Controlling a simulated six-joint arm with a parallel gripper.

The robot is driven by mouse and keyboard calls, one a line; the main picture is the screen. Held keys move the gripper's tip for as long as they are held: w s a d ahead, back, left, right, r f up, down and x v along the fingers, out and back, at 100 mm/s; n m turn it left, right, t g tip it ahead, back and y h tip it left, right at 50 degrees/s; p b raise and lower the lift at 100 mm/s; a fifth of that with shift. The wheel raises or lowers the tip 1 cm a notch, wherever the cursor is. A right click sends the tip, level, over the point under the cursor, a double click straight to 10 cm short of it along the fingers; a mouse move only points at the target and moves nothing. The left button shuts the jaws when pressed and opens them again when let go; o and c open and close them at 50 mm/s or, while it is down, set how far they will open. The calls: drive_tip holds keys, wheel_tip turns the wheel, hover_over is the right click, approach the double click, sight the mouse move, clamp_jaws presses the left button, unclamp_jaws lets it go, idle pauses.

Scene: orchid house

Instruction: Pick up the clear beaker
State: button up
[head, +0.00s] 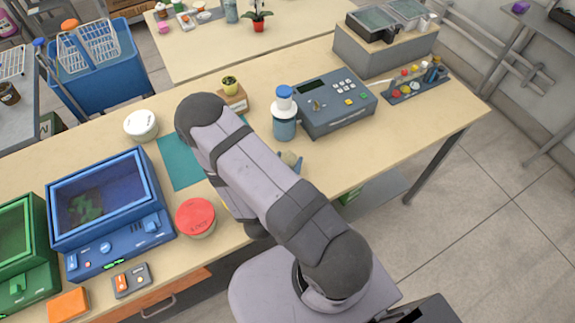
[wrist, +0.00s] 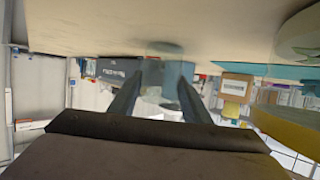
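In the wrist view, which is upside down, the beaker (wrist: 168,62) appears between and ahead of my two fingers. My gripper (wrist: 161,75) is open, with a finger toward each side of the beaker. I cannot tell whether either finger touches it. In the head view my arm hides most of the gripper. A white bottle with a blue cap (head: 284,95) shows right behind the beaker.
The grey instrument (head: 338,103) stands close on the right. A potted plant on a wooden block (head: 236,101) and a teal mat (head: 180,165) lie to the left. A red-lidded tub (head: 195,217) is near the front edge. The bench right of the beaker's front is clear.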

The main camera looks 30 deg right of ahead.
drive_tip(key=shift+r, duration=0.1)
idle(0.3)
drive_tip(key=shift+r, duration=0.6)
wheel_tip(320, 180, up, 9)
drive_tip(key=p, duration=0.3)
drive_tip(key=shift+f+p, duration=0.15)
drive_tip(key=shift+p, duration=0.25)
